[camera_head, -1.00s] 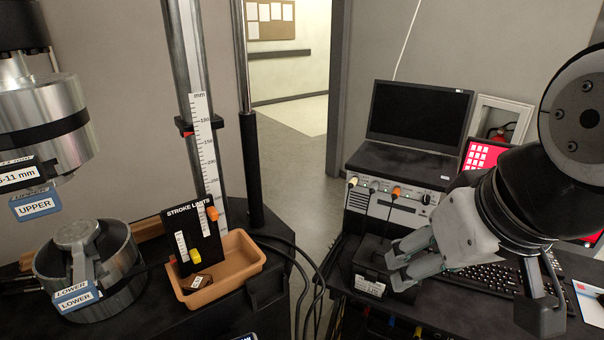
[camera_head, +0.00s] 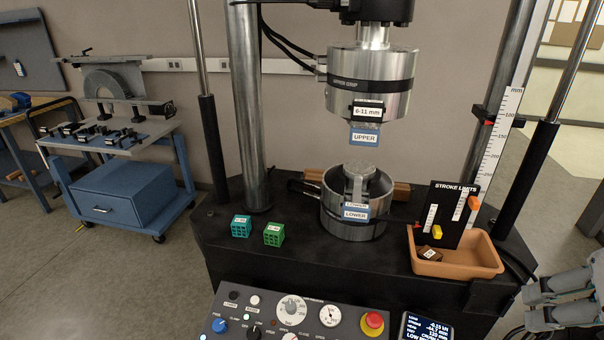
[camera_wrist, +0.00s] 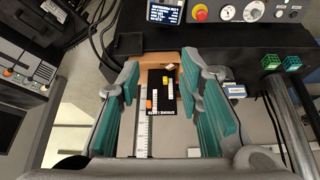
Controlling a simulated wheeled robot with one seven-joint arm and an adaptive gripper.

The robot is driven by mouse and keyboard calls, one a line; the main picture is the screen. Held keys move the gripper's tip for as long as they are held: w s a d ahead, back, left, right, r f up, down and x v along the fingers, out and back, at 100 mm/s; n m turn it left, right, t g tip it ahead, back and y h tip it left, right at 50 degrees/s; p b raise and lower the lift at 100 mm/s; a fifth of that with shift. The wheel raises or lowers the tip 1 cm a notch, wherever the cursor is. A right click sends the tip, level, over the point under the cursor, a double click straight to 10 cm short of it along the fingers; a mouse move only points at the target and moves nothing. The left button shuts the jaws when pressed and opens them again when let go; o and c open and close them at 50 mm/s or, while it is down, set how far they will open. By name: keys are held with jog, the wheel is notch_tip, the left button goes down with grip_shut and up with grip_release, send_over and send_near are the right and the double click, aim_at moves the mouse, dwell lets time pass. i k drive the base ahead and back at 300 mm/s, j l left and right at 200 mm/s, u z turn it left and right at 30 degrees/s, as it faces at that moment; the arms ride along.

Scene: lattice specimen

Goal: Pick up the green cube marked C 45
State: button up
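The green cube (camera_head: 274,234) stands on the black machine table, left of the lower grip (camera_head: 353,215). It has a white label on top, too small to read surely. A teal cube (camera_head: 241,226) stands just to its left. In the wrist view the green cube (camera_wrist: 271,61) is at the upper right, beside the teal cube (camera_wrist: 292,63). My gripper (camera_wrist: 162,78) is open and empty, its teal-padded fingers wide apart. In the head view my gripper (camera_head: 562,300) is at the lower right edge, partly cut off, well away from the cubes.
An orange tray (camera_head: 460,268) with a dark labelled piece and the stroke limits board (camera_head: 449,212) stand right of the lower grip. The upper grip (camera_head: 368,85) hangs above. The control panel (camera_head: 290,318) lies in front. Steel columns rise behind the cubes.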

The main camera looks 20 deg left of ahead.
aim_at(274, 232)
jog(key=u, duration=1)
jog(key=i+j+z, duration=0.25)
jog(key=i+j, duration=0.2)
jog(key=i+j+z, duration=0.25)
jog(key=i+j, duration=0.15)
jog(key=j, duration=0.2)
